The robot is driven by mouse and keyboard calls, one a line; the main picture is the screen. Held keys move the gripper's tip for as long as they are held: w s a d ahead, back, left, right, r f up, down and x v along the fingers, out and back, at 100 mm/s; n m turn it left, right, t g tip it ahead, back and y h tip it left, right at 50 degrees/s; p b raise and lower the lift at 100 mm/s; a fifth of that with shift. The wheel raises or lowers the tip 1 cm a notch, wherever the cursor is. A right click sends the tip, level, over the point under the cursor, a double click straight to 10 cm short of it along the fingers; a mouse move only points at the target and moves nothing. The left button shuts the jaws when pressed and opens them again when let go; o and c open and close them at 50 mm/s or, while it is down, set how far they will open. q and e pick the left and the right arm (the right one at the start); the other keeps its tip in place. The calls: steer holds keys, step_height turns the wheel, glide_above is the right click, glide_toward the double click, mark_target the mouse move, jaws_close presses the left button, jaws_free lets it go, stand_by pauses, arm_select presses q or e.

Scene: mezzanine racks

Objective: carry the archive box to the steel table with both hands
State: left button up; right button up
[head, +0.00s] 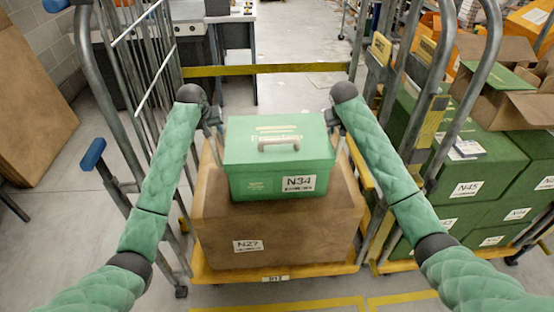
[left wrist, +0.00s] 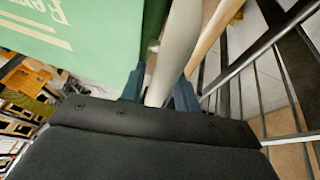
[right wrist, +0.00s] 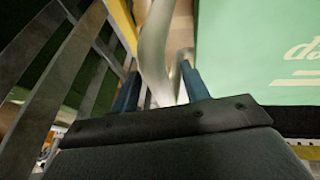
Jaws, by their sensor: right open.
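The archive box, a green lidded box (head: 265,182) labelled N34 with a grey handle on its lid, sits upright on a large brown carton (head: 280,228) labelled N27. Its green top also shows in the left wrist view (left wrist: 90,28) and the right wrist view (right wrist: 245,50). My left gripper (head: 214,118) is at the box's left side, its fingers apart beside a pale grey bar. My right gripper (right wrist: 160,92) is at the right side, open, with a grey curved bar between its fingers. I cannot tell whether either touches. I cannot identify the steel table for sure.
The carton stands on a yellow-based cage trolley (head: 275,277) with grey tube sides and a yellow rear bar (head: 265,70). A second trolley at right holds several green boxes (head: 475,185) and open cartons. A grey-topped table (head: 232,18) stands at the back.

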arm_select(q)
steer(key=shift+x, duration=0.8)
arm_select(e)
steer(key=shift+x, duration=0.75)
arm_select(q)
steer(key=c, duration=0.6)
arm_select(e)
steer(key=c, duration=0.7)
arm_select(q)
jaws_close()
arm_select(e)
jaws_close()
steer(key=shift+r, duration=0.1)
